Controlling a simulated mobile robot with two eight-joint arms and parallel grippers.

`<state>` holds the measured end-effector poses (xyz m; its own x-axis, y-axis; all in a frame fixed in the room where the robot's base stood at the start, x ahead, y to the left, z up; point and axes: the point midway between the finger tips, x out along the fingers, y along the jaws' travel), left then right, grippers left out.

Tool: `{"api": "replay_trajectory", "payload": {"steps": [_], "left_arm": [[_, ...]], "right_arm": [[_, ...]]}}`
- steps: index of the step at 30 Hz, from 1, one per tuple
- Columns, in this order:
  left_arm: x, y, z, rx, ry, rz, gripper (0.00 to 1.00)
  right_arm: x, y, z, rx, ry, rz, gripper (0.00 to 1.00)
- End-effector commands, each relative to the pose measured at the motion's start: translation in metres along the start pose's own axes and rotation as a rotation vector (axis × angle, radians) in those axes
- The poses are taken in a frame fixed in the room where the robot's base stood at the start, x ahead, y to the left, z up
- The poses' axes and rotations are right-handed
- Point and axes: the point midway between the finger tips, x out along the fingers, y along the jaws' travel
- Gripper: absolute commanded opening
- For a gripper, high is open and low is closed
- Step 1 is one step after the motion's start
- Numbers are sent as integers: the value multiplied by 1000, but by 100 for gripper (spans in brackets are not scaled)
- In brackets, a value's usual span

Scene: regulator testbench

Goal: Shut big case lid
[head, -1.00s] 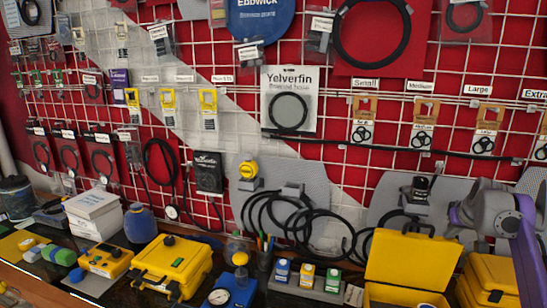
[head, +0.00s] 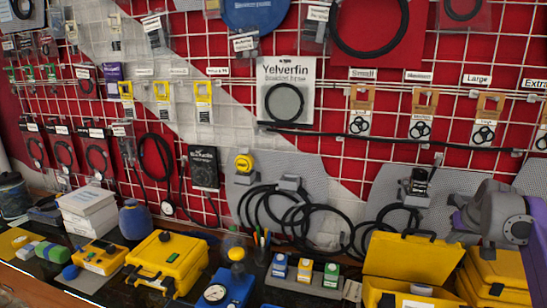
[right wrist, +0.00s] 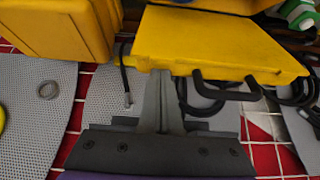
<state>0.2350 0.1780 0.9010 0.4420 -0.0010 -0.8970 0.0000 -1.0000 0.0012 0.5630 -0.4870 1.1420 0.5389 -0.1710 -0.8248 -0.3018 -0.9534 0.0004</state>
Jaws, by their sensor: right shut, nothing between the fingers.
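The big case's yellow lid (head: 412,258) stands raised at the lower right of the head view, above its open yellow base (head: 390,292). The base is cut by the picture's bottom edge. In the right wrist view the lid (right wrist: 210,42) fills the upper middle, with a black handle (right wrist: 225,90) on its near edge. My right gripper (right wrist: 163,82) is shut and empty, its fingertips at the lid's edge left of the handle. I cannot tell if they touch. In the head view only my right arm shows clearly, at the right edge. My left gripper is out of view.
Another yellow case (head: 500,278) stands right of the open one, close by. A closed yellow case (head: 170,262), a blue gauge block (head: 228,288) and a rack of small boxes (head: 305,272) stand to the left. Behind is a wall grid with hanging hoses (head: 300,222).

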Motion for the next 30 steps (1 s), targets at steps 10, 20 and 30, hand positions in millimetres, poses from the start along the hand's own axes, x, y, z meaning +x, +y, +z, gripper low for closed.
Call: {"api": "replay_trajectory", "payload": {"steps": [10,20,30], "left_arm": [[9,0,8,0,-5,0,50],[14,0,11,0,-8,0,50],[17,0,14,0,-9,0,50]], "right_arm": [[-14,1,25,0,-2,2,0],[-29,1,46,1,-1,2,0],[-45,2,69,1,0,3,0]]}}
